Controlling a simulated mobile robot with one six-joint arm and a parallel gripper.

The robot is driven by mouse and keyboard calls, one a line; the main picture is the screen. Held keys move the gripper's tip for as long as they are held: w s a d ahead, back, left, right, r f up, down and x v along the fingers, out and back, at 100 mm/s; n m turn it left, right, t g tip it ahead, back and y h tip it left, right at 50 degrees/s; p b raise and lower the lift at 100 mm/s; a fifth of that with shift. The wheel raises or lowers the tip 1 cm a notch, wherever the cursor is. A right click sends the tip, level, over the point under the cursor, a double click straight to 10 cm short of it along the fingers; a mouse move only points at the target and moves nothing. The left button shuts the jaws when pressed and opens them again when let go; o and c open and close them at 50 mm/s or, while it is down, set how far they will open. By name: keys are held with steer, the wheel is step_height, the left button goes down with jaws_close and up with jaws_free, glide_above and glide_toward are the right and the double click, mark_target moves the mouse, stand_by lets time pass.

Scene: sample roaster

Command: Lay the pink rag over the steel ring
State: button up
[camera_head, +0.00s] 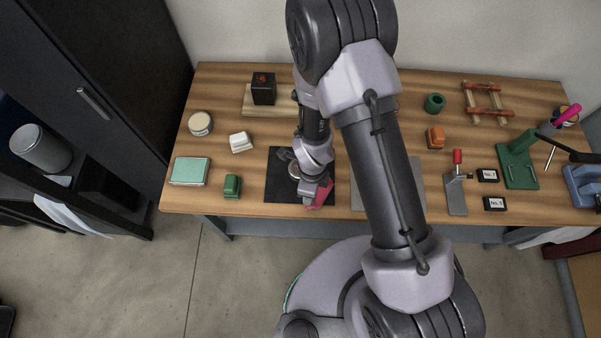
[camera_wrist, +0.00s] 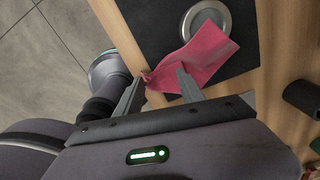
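The pink rag (camera_wrist: 208,52) lies crumpled across the front edge of the dark mat (camera_wrist: 160,25). I cannot tell whether the fingertips touch the cloth. In the head view the rag (camera_head: 320,194) shows beside my gripper (camera_head: 312,188), and the ring (camera_head: 293,169) is mostly hidden by my wrist.
On the wooden table, a green block (camera_head: 232,186), a white block (camera_head: 240,142) and a teal-topped box (camera_head: 190,171) stand left of the mat. A grey mat (camera_head: 375,199) lies to the right, partly behind my arm. A clamp with a red handle (camera_head: 457,190) stands further right.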

steer(key=s+d+r+p, duration=0.1)
steer(key=s+r+p, duration=0.3)
steer(key=r, duration=0.6)
steer(key=shift+d, duration=0.3)
steer(key=shift+w, duration=0.1)
steer(key=w+d+r+n+t+y+b, duration=0.15)
steer(key=w+r+n+b, duration=0.3)
steer(key=r, duration=0.75)
steer(key=s+d+r+n+t+b, duration=0.2)
steer(key=s+d+r+n, duration=0.1)
steer(key=r, duration=0.4)
steer(key=s+d+r+n+t+b, duration=0.1)
steer(key=s+d+r+n, duration=0.3)
steer(key=r+n, duration=0.4)
steer(key=shift+s+t+b, duration=0.4)
steer(key=shift+s+t, duration=0.25)
steer(key=shift+s, duration=0.05)
